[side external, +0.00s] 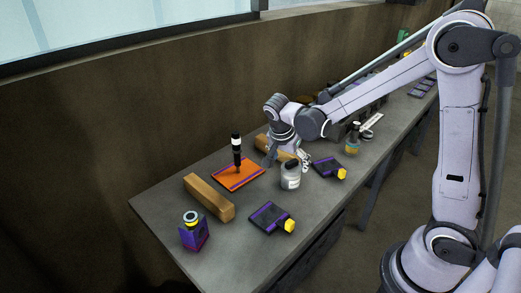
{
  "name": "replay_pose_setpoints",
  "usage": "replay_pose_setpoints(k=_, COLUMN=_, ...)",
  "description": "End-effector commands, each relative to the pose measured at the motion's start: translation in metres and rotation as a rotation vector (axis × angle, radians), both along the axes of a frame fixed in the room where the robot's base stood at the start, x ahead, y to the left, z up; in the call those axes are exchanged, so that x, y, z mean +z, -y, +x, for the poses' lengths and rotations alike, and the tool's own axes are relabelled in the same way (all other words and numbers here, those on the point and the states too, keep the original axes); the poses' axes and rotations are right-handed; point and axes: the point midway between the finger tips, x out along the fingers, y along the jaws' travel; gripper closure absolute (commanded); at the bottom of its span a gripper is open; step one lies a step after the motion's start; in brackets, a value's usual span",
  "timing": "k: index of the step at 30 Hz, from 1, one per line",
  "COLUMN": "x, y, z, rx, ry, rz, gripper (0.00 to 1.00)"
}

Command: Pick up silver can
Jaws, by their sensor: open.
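A silver can (290,178) with a dark top stands upright on the grey workbench (330,205), near its middle. My gripper (285,159) points down just behind and above the can. Its jaws are open, with one finger to each side. A tan wooden piece (263,143) lies behind and partly under the gripper, which hides some of it. I cannot tell whether the gripper touches the wood or the can.
An orange plate (240,178) with a black-and-white upright tool (236,150) lies left of the can. Bare bench lies in front.

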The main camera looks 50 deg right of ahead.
Motion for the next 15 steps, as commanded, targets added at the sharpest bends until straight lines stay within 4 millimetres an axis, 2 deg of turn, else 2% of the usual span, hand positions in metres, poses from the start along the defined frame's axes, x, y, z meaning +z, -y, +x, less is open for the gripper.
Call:
replay_pose_setpoints(k=10, x=-0.023, y=0.01, z=0.003, rx=0.0, ry=0.0, rz=0.001, gripper=0.15)
replay_pose_setpoints(k=15, x=-0.044, y=0.018, z=0.007, rx=-0.001, ry=0.0, rz=0.001, gripper=0.15)
